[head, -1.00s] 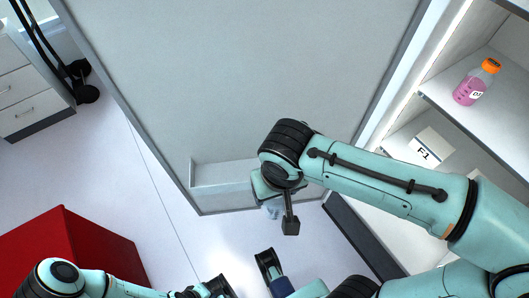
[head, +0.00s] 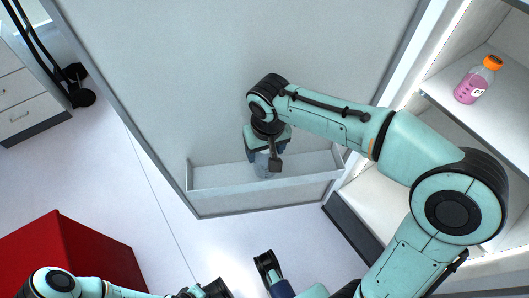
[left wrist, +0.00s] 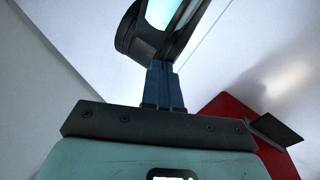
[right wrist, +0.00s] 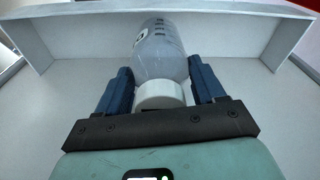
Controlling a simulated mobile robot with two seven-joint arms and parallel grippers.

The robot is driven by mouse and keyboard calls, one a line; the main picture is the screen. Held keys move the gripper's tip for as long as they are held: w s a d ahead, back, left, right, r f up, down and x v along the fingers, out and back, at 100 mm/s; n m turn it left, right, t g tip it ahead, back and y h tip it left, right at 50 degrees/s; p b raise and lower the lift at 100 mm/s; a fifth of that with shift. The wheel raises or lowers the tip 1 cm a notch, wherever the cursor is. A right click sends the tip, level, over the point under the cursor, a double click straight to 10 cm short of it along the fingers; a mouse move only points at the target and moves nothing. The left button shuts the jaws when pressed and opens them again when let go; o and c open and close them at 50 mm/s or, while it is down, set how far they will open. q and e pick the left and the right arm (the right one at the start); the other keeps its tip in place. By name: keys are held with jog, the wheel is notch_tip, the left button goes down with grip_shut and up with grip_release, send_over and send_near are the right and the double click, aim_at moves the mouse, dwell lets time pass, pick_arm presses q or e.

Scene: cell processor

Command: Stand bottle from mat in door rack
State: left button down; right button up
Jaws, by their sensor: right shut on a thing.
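My right gripper (head: 266,152) is at the white door rack (head: 235,182) low on the inside of the open door. It is shut on a clear bottle with a white cap; in the right wrist view the bottle (right wrist: 160,52) and its cap (right wrist: 159,94) show between the two blue fingers (right wrist: 160,92). The bottle's lower part is within the rack's walls; whether its base touches the rack floor I cannot tell. My left gripper shows in the left wrist view (left wrist: 165,85), its fingers together with nothing between them. No mat is in view.
The grey door panel (head: 240,80) stands open. At the right, a bottle of pink liquid with an orange cap (head: 473,85) stands on a shelf. A red cabinet (head: 65,255) is at the lower left. The rack is free on both sides of the bottle.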

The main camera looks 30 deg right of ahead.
notch_tip(320, 180, down, 2)
jog(key=shift+w+f+b, duration=0.2)
jog(key=shift+b, duration=0.1)
pick_arm(q)
jog(key=shift+w+a+f+t, duration=0.35)
jog(key=shift+w+f, duration=0.2)
jog(key=shift+w, duration=0.2)
pick_arm(e)
jog(key=shift+r, duration=0.1)
jog(key=o, duration=1.5)
jog(key=shift+f, duration=0.2)
pick_arm(q)
jog(key=shift+w+f, duration=0.1)
